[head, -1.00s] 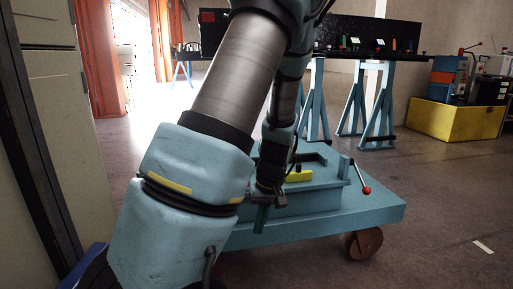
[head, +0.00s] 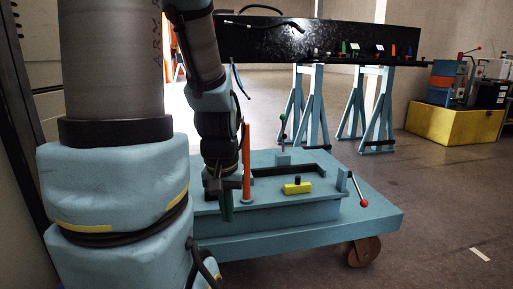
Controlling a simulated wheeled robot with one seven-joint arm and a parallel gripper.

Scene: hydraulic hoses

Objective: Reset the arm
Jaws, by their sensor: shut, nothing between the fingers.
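My arm fills the left of the head view, with a large blue-grey joint and a grey link close to the camera. Its far end hangs down over the left part of the blue cart (head: 370,220). My gripper (head: 228,203) is dark, small and points downward there. It is shut and holds nothing. An upright orange rod (head: 246,160) stands just to its right; I cannot tell whether they touch. A yellow block (head: 297,187) with a dark knob sits on the cart's raised bed, to the right of my gripper and apart from it.
The cart has a red-knobbed lever (head: 360,192) and a green-tipped lever (head: 283,128). Behind it, a black panel (head: 270,42) with small coloured parts stands on blue trestles (head: 370,110). A yellow bin (head: 450,124) with machines is at right. Floor at the right front is clear.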

